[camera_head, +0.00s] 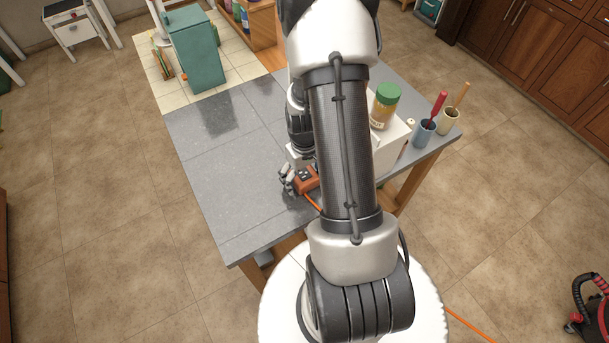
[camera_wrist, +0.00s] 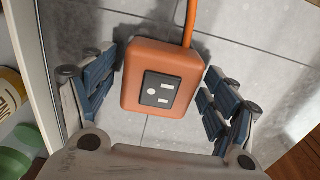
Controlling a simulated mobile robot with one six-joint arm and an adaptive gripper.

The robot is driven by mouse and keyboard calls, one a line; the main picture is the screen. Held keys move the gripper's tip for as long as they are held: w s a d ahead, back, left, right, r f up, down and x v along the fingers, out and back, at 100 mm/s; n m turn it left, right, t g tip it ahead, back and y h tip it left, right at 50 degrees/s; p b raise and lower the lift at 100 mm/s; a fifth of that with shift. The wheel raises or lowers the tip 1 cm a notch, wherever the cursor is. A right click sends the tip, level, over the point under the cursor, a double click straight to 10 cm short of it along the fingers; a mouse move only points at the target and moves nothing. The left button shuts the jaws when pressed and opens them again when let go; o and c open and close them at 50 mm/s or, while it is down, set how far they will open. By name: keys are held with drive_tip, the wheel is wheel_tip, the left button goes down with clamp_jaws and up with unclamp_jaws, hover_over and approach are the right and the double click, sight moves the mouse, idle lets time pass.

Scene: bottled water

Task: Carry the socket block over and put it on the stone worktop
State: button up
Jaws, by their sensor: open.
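The orange socket block (camera_head: 308,179), with a dark socket plate on one face, is on the grey stone worktop (camera_head: 212,175) near its front edge. It also shows in the middle of the wrist view (camera_wrist: 185,62). An orange cord (camera_wrist: 189,24) comes out of one end. My gripper (camera_head: 292,181) is down at the block and open. In the wrist view its blue-padded fingers stand on either side of the block, with gaps on both sides. My arm hides part of the worktop in the head view.
A white box (camera_head: 391,143) and a green-lidded jar (camera_head: 384,107) stand right of my arm, close to the gripper. Two cups with utensils (camera_head: 424,132) stand at the right edge. A green appliance (camera_head: 196,58) stands behind. The worktop's left side is clear.

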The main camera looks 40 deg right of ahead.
drive_tip(key=a+r+n+t+p, duration=0.15)
drive_tip(key=a+r, duration=0.25)
drive_tip(key=r, duration=0.9)
drive_tip(key=a+r+m+p, duration=0.1)
drive_tip(key=a+r+p, duration=0.3)
drive_tip(key=r, duration=0.9)
drive_tip(key=s+a+r+n+t+b, duration=0.1)
drive_tip(key=s+a+r+n+t, duration=0.1)
drive_tip(key=s+a+r, duration=0.7)
drive_tip(key=a+r+t, duration=0.1)
drive_tip(key=a+r, duration=0.1)
drive_tip(key=a, duration=0.1)
drive_tip(key=shift+s+a, duration=0.15)
drive_tip(key=shift+s, duration=0.1)
drive_tip(key=shift+c, duration=0.5)
